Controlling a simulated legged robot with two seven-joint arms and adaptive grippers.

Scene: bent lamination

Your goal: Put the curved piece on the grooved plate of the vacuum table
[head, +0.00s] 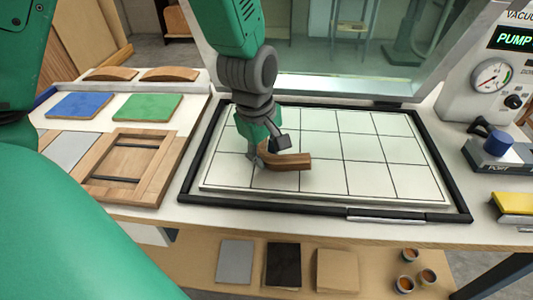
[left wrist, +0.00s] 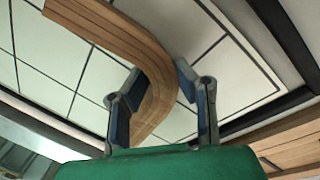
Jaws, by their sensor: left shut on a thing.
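The curved piece (head: 292,161) is a bent strip of striped brown wood over the left middle part of the grooved plate. The grooved plate (head: 400,178) is white with a grid of dark lines, inside a black frame on the vacuum table. My left gripper (head: 268,154) reaches down from above and is shut on the curved piece near its bend. In the left wrist view the piece (left wrist: 128,38) passes between the two fingers (left wrist: 160,108), with the plate behind it. I cannot tell whether the piece touches the plate. My right gripper is not in view.
Left of the frame lie a wooden frame panel (head: 150,148), a green square (head: 147,107) and a blue square (head: 80,106). Two curved wooden pieces (head: 170,74) lie behind them. A pump box with a gauge (head: 491,77) stands right. The plate's right half is clear.

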